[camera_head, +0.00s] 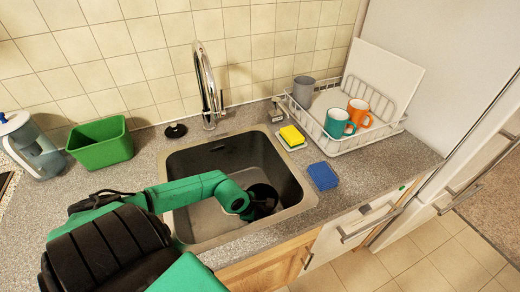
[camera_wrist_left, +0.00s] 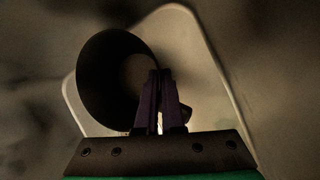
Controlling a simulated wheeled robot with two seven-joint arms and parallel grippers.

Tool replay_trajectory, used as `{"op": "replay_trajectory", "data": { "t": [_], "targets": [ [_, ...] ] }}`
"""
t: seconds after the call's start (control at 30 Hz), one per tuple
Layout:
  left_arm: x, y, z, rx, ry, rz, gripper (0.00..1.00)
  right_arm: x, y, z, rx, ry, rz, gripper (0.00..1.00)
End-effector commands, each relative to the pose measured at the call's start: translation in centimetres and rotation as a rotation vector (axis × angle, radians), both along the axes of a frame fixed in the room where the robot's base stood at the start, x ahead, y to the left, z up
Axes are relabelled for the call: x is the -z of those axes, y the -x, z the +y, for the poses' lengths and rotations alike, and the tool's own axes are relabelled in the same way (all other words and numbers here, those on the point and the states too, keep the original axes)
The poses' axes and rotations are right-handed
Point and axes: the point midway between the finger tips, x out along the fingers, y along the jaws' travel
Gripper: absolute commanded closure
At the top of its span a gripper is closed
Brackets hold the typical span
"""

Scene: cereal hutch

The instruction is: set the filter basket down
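My left arm reaches into the sink (camera_head: 295,195), and its dark gripper (camera_head: 262,203) is low inside the basin. In the left wrist view the filter basket (camera_wrist_left: 108,75) shows as a dark, round, hollow cup with its open mouth in view. The two fingers (camera_wrist_left: 160,80) of my left gripper are close together at the cup's right side and appear shut on it. The dimness hides the exact grip and whether the basket touches the sink floor. In the head view I cannot separate the basket from the gripper. My right gripper is in neither view.
A faucet (camera_head: 207,88) stands behind the sink. A green bin (camera_head: 100,143) and a clear pitcher (camera_head: 35,147) are at left. A yellow sponge (camera_head: 291,136), a blue sponge (camera_head: 323,176) and a dish rack (camera_head: 365,138) with cups are at right.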

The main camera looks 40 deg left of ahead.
Motion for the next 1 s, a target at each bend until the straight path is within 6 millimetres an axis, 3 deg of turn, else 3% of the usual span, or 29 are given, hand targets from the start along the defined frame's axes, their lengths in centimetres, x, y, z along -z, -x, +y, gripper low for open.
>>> {"op": "replay_trajectory", "data": {
  "t": [0.13,0.2,0.23,0.63,1.0],
  "targets": [
    [0.0,0.0,0.0,0.0,0.0,0.001,1.0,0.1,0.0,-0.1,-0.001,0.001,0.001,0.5],
    [0.0,0.1,0.0,0.0,0.0,0.001,0.72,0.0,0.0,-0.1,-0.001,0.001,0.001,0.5],
    [0.0,0.1,0.0,0.0,-0.001,0.002,0.64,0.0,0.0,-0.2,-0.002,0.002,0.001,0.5],
    [-0.5,0.4,0.2,0.0,-0.003,0.003,0.64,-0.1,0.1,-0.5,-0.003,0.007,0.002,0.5],
    [-6.6,3.3,0.9,0.004,-0.005,0.009,0.64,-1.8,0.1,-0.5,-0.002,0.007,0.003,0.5]
  ]
}}
